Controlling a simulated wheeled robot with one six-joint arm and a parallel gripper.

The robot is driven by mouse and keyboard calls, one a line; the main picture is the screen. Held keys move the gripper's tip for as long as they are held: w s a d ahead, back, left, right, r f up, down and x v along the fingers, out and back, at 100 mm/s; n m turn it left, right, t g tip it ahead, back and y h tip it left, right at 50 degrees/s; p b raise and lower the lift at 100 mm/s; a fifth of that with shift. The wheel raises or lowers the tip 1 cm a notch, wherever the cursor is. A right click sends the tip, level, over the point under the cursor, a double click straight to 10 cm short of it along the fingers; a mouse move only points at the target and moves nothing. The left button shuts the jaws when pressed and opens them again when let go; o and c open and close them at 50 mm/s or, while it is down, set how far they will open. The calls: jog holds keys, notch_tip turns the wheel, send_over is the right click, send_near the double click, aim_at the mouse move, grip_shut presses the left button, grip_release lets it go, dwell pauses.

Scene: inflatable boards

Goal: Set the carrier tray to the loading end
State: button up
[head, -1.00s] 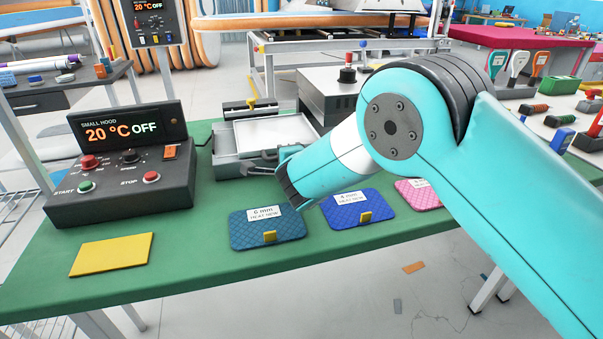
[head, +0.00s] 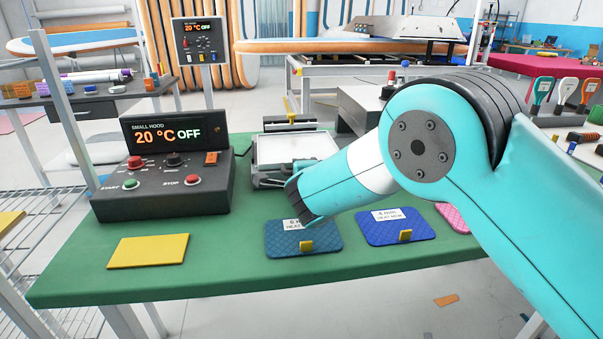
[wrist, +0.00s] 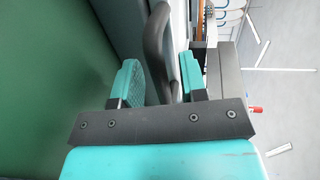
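The carrier tray (head: 285,148) is a grey frame with a pale flat surface, behind the heat-label pads on the green table. Its near side is partly hidden by my gripper (head: 299,168), which reaches in from the right. In the wrist view, a dark curved handle (wrist: 154,45) shows between the two teal fingers of my gripper (wrist: 161,78). The fingers stand apart, with a gap visible beside the handle, so the gripper looks open around it. Where the handle joins the tray is hidden.
The small hood control box (head: 162,190) stands left of the tray. A yellow plate (head: 148,251) lies at the front left. A teal-blue pad (head: 285,247) and a blue pad (head: 385,236) lie at the front edge. A grey box (head: 362,108) stands behind right.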

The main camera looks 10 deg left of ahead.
jog(key=b+v, duration=0.3)
jog(key=v, duration=1.4)
jog(key=shift+s+d+b, duration=0.1)
jog(key=shift+s+b, duration=0.05)
jog(key=shift+b, duration=0.25)
jog(key=d+g+h, duration=0.1)
jog(key=d, duration=0.1)
jog(key=d+n+g, duration=0.1)
jog(key=d, duration=0.2)
jog(key=d+g+h, duration=0.1)
jog(key=d, duration=0.2)
jog(key=shift+f+n+h, duration=0.3)
jog(key=shift+f, duration=0.1)
jog(key=s+d+r+n+g+y, duration=0.1)
jog(key=s+d+n+g, duration=0.25)
jog(key=s+n, duration=0.4)
jog(key=s+d+r+n+g+y, duration=0.1)
jog(key=s+d+n+g, duration=0.2)
jog(key=s+n+g, duration=0.45)
jog(key=s+d+r+n+g+y, duration=0.1)
jog(key=s+d+n, duration=0.35)
jog(key=s, duration=0.55)
notch_tip(320, 180, up, 16)
jog(key=a+p, duration=0.1)
jog(key=p, duration=1.4)
jog(key=shift+n, duration=0.35)
